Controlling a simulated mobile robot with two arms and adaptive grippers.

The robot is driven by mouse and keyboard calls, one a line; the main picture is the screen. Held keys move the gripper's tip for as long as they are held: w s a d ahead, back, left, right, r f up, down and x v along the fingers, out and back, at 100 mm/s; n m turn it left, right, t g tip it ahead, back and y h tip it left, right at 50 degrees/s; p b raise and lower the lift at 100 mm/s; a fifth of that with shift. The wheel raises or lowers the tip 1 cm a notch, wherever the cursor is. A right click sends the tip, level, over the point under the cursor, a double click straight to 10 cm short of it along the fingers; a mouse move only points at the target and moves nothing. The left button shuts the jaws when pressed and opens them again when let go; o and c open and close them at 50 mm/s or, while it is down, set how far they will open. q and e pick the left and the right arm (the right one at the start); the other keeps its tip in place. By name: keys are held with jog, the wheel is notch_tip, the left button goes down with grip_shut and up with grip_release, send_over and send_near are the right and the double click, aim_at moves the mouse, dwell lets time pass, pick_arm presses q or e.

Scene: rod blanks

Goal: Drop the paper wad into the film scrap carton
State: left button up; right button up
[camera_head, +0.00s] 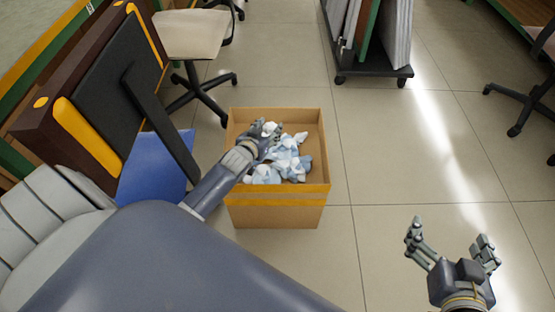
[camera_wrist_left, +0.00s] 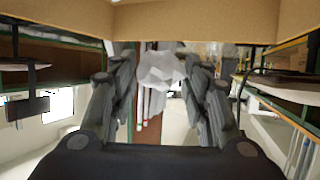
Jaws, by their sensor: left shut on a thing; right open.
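The film scrap carton (camera_head: 276,214) is an open brown cardboard box with a yellow band along its near edge. It stands on the floor and holds crumpled white and pale blue scraps (camera_head: 285,165). My left gripper (camera_head: 268,132) is over the carton's opening. In the left wrist view my left gripper (camera_wrist_left: 160,75) is shut on a pale crumpled paper wad (camera_wrist_left: 160,66) between its fingertips. In the head view the wad is hard to tell from the scraps. My right gripper (camera_head: 452,240) is open and empty over bare floor at the right.
A beige swivel chair (camera_head: 192,35) stands behind the carton at the left. A wheeled rack of panels (camera_head: 373,70) is at the back. A blue panel (camera_head: 153,168) is left of the carton.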

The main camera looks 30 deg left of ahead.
pick_arm(q)
jog(key=o, duration=0.8)
jog(key=v, duration=1.2)
jog(key=shift+d, duration=0.15)
